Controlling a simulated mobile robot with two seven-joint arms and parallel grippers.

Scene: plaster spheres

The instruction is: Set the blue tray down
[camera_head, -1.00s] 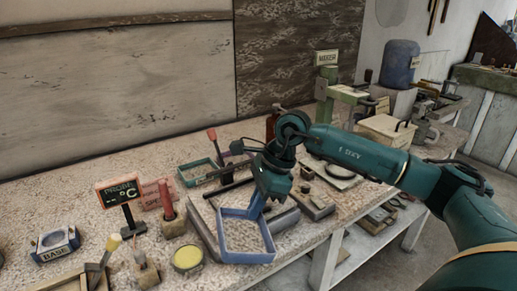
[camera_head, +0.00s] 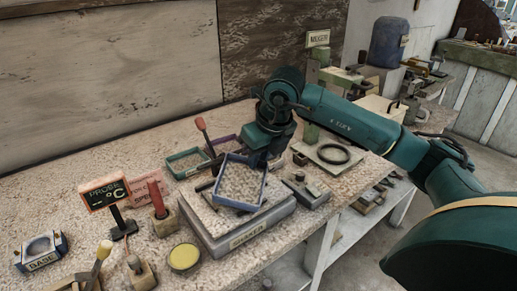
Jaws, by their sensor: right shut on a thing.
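The blue tray (camera_head: 236,206) is a shallow square frame with a speckled, light inside. It is over the grey slab-like box (camera_head: 246,232) that has a label on its front. I cannot tell whether the tray touches the box top. My right gripper (camera_head: 262,160) comes down at the tray's far right side and is shut on its rim. The fingertips are partly hidden by the gripper body. My left gripper is not in view.
A green tray (camera_head: 186,172) and a purple tray (camera_head: 222,146) lie behind on the speckled bench. The probe sign (camera_head: 104,193), a red-handled tool (camera_head: 158,200) and a yellow disc (camera_head: 184,257) stand to the left. A small block (camera_head: 306,190) is close on the right.

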